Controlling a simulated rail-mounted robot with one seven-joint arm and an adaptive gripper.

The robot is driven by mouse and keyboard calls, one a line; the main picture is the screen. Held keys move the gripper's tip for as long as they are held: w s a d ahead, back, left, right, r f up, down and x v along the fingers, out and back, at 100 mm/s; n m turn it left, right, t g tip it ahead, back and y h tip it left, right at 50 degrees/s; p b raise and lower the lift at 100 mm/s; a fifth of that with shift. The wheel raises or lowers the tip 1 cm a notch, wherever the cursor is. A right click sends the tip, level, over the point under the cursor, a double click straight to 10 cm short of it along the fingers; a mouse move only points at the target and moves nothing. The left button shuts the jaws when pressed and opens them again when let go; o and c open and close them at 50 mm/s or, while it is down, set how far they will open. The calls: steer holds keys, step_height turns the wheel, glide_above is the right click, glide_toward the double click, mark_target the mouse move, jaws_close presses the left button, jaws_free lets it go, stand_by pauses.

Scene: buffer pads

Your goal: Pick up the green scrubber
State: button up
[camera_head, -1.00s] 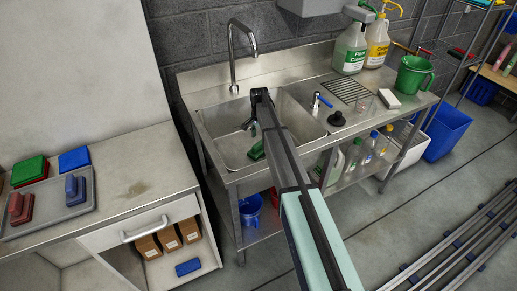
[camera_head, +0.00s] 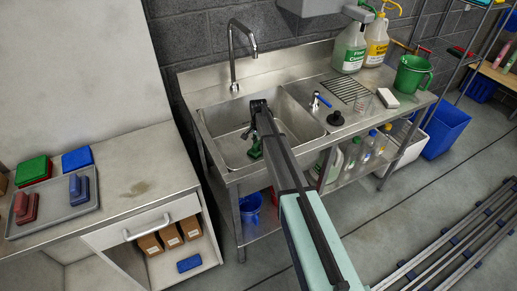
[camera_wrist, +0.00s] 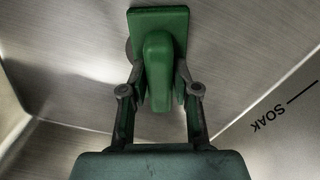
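The green scrubber (camera_head: 255,149) is in the sink basin (camera_head: 225,147), near its front wall. The wrist view shows its flat green pad at the top and its rounded handle (camera_wrist: 158,72) pointing toward the camera. My gripper (camera_wrist: 159,72) has one dark finger on each side of the handle, and the fingertips appear closed against it. In the head view my gripper (camera_head: 252,136) reaches down into the basin, partly hidden by my arm. I cannot tell whether the scrubber still touches the basin.
The faucet (camera_head: 234,55) rises behind the basin. Steel walls surround the gripper, one marked SOAK (camera_wrist: 270,118). Spray jugs (camera_head: 349,48), a green pitcher (camera_head: 411,75) and a white block (camera_head: 388,97) stand on the right. A tray (camera_head: 65,213) with red and blue scrubbers is on the left counter.

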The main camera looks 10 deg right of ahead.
mark_target(259, 142)
jaws_close()
steer(key=shift+r, duration=0.1)
step_height(259, 142, up, 10)
steer(key=b, duration=0.2)
steer(key=shift+b, duration=0.35)
